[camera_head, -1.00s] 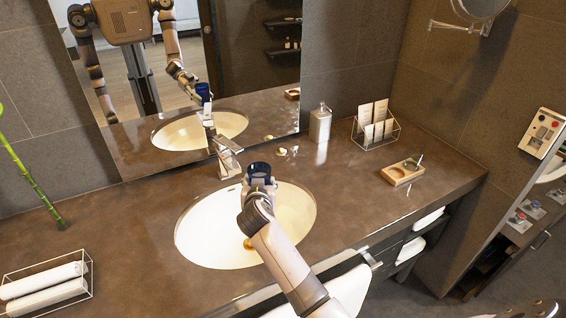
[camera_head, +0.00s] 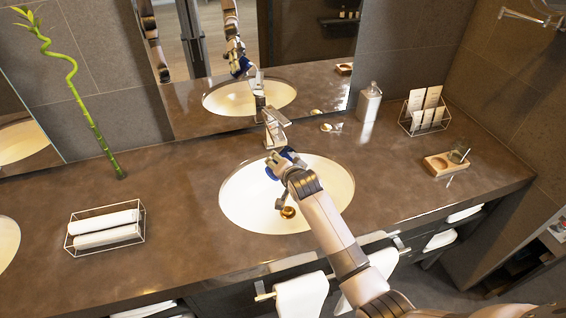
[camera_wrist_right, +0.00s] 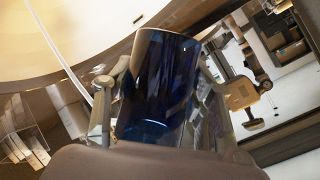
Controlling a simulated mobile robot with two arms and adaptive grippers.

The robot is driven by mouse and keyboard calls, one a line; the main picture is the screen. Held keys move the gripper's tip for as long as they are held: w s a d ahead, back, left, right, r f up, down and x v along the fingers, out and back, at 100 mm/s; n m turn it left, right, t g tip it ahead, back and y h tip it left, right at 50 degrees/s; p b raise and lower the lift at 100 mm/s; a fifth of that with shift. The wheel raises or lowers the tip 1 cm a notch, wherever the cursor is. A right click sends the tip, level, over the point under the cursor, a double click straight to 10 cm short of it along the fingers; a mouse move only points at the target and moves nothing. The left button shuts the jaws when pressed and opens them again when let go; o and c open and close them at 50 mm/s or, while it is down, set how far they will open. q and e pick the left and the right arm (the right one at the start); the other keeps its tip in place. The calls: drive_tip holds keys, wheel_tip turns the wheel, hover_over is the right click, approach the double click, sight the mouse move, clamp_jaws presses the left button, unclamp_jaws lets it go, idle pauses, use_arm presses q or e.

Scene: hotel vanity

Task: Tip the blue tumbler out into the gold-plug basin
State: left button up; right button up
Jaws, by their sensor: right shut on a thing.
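The blue tumbler (camera_head: 271,174) is held over the gold-plug basin (camera_head: 238,200), a white oval bowl set into the brown counter. The tumbler is tilted, and my right gripper (camera_head: 284,167) hides much of it in the head view. In the right wrist view the dark blue translucent tumbler (camera_wrist_right: 160,85) sits between the two fingers of my right gripper, which is shut on it. The gold plug (camera_head: 288,212) shows at the basin's bottom, nearer the front than the tumbler. I cannot tell whether anything is flowing out. My left gripper is not in view.
The chrome faucet (camera_head: 277,128) stands just behind the tumbler. A soap dispenser (camera_head: 369,102), a wire card rack (camera_head: 424,112) and a wooden tray (camera_head: 440,166) are to the right. A rack of rolled towels (camera_head: 105,228) and a bamboo stalk (camera_head: 97,140) are left.

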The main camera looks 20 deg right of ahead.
drive_tip(key=shift+d+m+y+b, duration=0.4)
drive_tip(key=shift+m+y+b, duration=0.2)
drive_tip(key=shift+y+b, duration=0.1)
drive_tip(key=m+y+b, duration=0.1)
drive_tip(key=b, duration=0.2)
drive_tip(key=shift+d+r+m+y, duration=0.15)
drive_tip(key=shift+d+m+y, duration=0.1)
drive_tip(key=shift+m+y, duration=0.15)
drive_tip(key=shift+m+y+b, duration=0.3)
drive_tip(key=shift+y+b, duration=0.1)
drive_tip(key=f+m+y+b, duration=0.1)
drive_tip(key=b, duration=0.1)
drive_tip(key=shift+f+m+t+y+b, duration=0.25)
drive_tip(key=shift+m+t+y+b, duration=0.05)
drive_tip(key=shift+m+t, duration=0.1)
drive_tip(key=f+m+y+b, duration=0.1)
drive_tip(key=b, duration=0.2)
drive_tip(key=shift+m+t, duration=0.3)
drive_tip(key=shift+m, duration=0.1)
drive_tip(key=shift+m+y+b, duration=0.6)
drive_tip(key=shift+y+b, duration=0.1)
drive_tip(key=shift+b, duration=0.15)
